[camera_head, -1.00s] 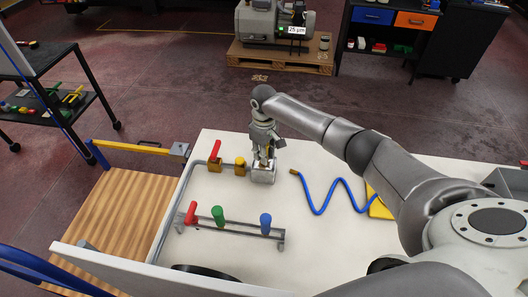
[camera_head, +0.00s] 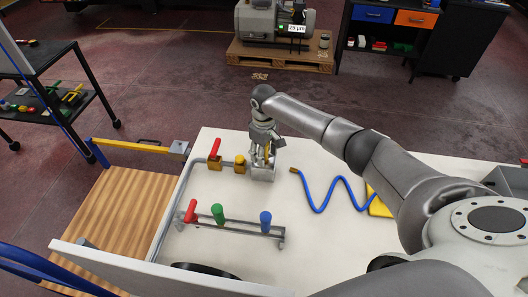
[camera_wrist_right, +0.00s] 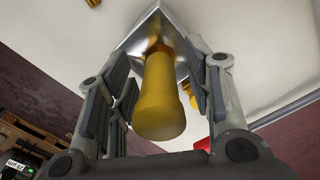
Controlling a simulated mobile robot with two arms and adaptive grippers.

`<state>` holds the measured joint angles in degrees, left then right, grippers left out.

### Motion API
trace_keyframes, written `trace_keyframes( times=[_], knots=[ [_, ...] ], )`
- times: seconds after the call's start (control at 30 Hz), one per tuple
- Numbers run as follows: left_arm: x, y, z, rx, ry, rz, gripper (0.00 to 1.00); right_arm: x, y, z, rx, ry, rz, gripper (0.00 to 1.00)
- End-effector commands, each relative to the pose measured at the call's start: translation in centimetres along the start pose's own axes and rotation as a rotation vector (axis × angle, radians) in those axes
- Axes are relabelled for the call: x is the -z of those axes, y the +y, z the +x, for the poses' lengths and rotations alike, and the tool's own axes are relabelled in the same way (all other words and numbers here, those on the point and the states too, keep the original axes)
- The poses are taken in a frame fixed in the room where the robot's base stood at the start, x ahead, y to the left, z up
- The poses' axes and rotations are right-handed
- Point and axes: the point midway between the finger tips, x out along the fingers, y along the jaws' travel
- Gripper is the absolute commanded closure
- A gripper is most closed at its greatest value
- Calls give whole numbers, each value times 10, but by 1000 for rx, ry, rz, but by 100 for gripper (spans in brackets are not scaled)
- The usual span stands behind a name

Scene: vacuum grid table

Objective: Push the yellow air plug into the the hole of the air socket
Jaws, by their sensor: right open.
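The yellow air plug (camera_wrist_right: 160,98) is in the right wrist view, with its narrow end at the metal air socket (camera_wrist_right: 137,37). Its round end points towards the camera. My right gripper (camera_wrist_right: 157,80) is open, with one finger on each side of the plug and gaps showing between. In the head view, the right gripper (camera_head: 263,154) points down over the silver socket block (camera_head: 262,174), and the plug is partly hidden between the fingers. How deep the plug sits in the hole cannot be seen. My left gripper is not in view.
A brass valve with a red handle (camera_head: 215,147) and a yellow knob (camera_head: 240,160) stand left of the socket. A rail with red, green and blue handles (camera_head: 217,213) is nearer. A blue coiled hose (camera_head: 322,194) lies to the right. The white table (camera_head: 320,250) is clear in front.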

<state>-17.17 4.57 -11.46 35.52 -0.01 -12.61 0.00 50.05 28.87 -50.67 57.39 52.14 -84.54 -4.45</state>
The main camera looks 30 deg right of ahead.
Motion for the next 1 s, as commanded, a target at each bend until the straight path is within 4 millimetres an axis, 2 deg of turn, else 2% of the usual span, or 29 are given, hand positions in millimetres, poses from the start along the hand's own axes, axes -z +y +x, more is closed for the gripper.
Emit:
trace_keyframes(
  times=[0.17, 0.27, 0.5, 0.7, 0.83, 1.0],
  knots=[
    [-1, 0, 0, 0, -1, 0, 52, 0, 0, -6, 0, 1, 0, 53],
    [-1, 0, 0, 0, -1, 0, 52, 1, 0, -19, 0, 3, -1, 53],
    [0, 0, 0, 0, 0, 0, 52, 1, 0, -70, -1, 5, -1, 53],
    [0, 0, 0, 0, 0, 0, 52, 1, 0, -105, 0, 3, 0, 53],
    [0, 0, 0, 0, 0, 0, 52, 0, 0, -116, 0, 1, 0, 53],
    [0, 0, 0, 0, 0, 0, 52, 0, 0, -120, 0, -1, 0, 53]
  ],
)
